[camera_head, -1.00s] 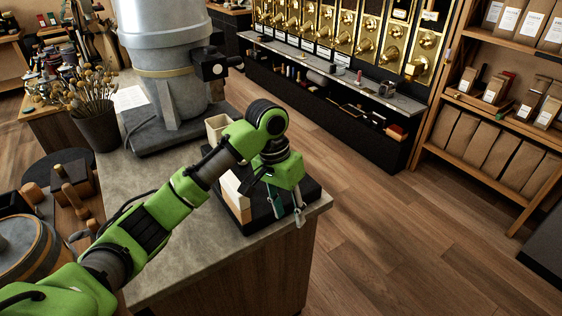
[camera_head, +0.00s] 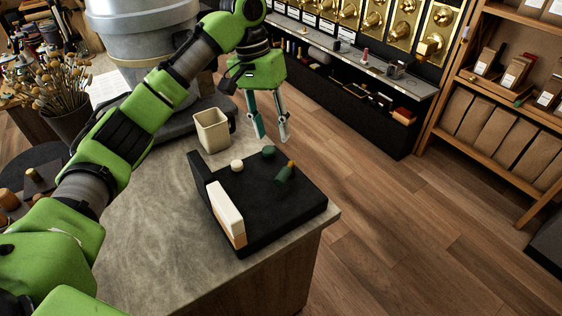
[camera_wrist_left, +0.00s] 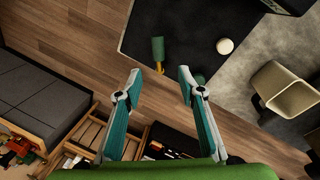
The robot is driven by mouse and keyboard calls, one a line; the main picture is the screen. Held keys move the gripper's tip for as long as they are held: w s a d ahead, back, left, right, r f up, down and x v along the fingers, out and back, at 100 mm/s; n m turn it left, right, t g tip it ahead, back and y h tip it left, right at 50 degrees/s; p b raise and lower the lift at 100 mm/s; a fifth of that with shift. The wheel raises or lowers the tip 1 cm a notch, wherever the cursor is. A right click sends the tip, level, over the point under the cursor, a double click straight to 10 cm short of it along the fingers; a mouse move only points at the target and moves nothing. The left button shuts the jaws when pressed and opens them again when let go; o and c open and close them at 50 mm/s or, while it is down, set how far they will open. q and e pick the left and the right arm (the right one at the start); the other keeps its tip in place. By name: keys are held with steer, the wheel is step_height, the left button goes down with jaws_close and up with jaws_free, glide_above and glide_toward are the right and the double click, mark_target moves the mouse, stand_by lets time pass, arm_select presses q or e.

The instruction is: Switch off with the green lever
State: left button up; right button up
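A black box (camera_head: 255,215) stands at the counter's corner. The green lever (camera_head: 284,174), a dark green grip with an orange-brown piece at one end, lies tilted over its top near the far right edge. It also shows in the wrist view (camera_wrist_left: 158,48). A dark green knob (camera_head: 268,152) and a white knob (camera_head: 237,165) are on the box too; my finger partly hides the green knob in the wrist view. My left gripper (camera_head: 272,139) is open and empty, above and beyond the box's far edge, apart from the lever. My right gripper is not in view.
A cream cup (camera_head: 212,131) stands behind the box, near a large grey metal machine (camera_head: 150,45). A white block (camera_head: 225,210) is at the box's left side. The grey counter (camera_head: 160,220) is clear in front. Floor lies open to the right.

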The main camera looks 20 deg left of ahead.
arm_select(q)
steer(key=p, duration=0.1)
glide_above(282, 173)
steer(key=a, duration=0.2)
step_height(282, 173, down, 5)
steer(key=f, duration=0.1)
steer(key=d+f, duration=0.1)
steer(key=f, duration=0.1)
steer(key=shift+f+p, duration=0.1)
steer(key=shift+p, duration=0.25)
steer(key=f, duration=0.2)
steer(key=shift+d+f, duration=0.2)
steer(key=shift+f, duration=0.1)
steer(key=shift+d+f, duration=0.1)
steer(key=shift+f, duration=0.25)
steer(key=shift+f+p, duration=0.2)
steer(key=shift+p, duration=0.1)
steer(key=shift+d+f, duration=0.1)
steer(key=shift+f, duration=0.1)
steer(key=shift+c, duration=0.7)
jaws_close()
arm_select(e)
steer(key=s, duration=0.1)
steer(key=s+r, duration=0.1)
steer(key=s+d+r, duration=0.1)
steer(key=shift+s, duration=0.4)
